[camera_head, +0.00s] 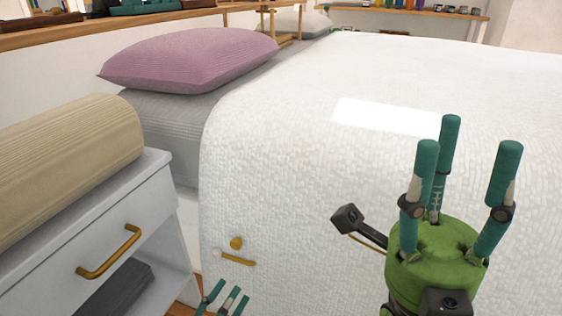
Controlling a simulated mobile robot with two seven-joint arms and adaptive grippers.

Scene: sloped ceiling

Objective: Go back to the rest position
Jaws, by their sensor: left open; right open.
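My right gripper (462,185) is at the lower right, in front of the white bed cover. It has a green body, and its teal fingers point up, spread apart and empty. My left gripper (224,298) shows only its teal fingertips at the bottom edge, low between the nightstand and the bed. Its fingers are apart with nothing seen between them, and the rest of it is out of the frame.
A bed (290,150) with a white cover and a pink pillow (190,58) fills the middle and right. A white nightstand (150,200) with a brass handle stands at the left, bearing a beige ribbed roll (65,165). A narrow gap separates nightstand and bed.

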